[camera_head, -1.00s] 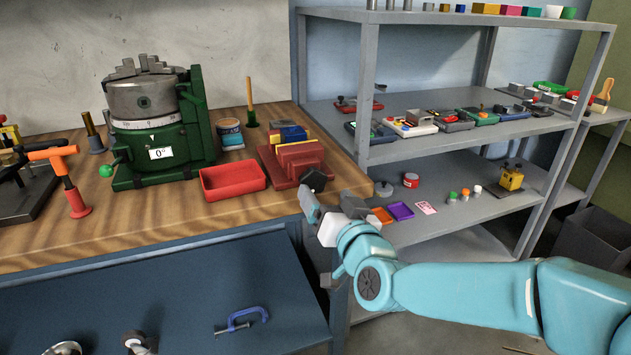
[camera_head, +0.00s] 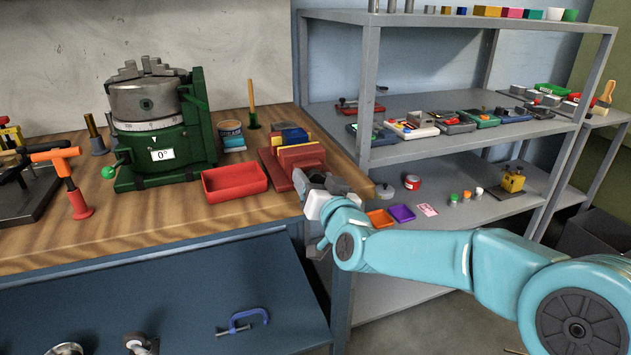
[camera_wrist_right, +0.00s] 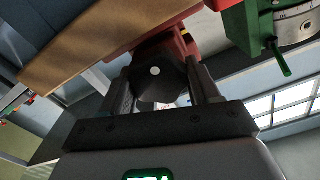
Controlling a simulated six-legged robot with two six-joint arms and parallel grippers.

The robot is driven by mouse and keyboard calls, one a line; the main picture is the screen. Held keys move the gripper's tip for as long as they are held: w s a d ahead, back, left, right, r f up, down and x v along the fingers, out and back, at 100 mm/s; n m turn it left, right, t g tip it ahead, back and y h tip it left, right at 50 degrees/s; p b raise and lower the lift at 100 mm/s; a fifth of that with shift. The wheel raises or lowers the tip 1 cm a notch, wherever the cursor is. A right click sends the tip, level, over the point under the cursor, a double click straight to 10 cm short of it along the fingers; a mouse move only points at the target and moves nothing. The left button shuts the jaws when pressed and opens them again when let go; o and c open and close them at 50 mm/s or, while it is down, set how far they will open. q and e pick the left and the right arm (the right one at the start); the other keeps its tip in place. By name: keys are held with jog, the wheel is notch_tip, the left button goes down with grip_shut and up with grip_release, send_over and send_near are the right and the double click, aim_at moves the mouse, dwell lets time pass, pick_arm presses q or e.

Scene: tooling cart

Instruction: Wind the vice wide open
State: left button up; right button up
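The red vice (camera_head: 300,157) sits on the wooden bench near its right end, with a blue and a yellow piece at its back. Its dark round knob (camera_wrist_right: 160,78), with a pale dot at its centre, faces the right wrist camera. My right gripper (camera_head: 320,184) is at the front of the vice and covers most of the knob in the head view. In the right wrist view its two fingers (camera_wrist_right: 163,92) stand apart on either side of the knob; no firm grip on it shows. My left gripper is not in view.
A red tray (camera_head: 235,182) lies left of the vice, near the green rotary table (camera_head: 160,135). A can (camera_head: 231,134) stands behind the tray.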

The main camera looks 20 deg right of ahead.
jog(key=shift+n, duration=0.3)
jog(key=n+p, duration=0.1)
jog(key=n, duration=0.3)
jog(key=shift+a+n, duration=0.15)
jog(key=shift+n, duration=0.25)
jog(key=n+p, duration=0.1)
jog(key=n, duration=0.5)
jog(key=shift+a, duration=0.1)
jog(key=n+p, duration=0.1)
jog(key=n, duration=0.4)
jog(key=shift+a+f+n, duration=0.1)
jog(key=shift+n, duration=0.3)
jog(key=n+p, duration=0.1)
jog(key=n, duration=0.2)
jog(key=shift+n, duration=1.1)
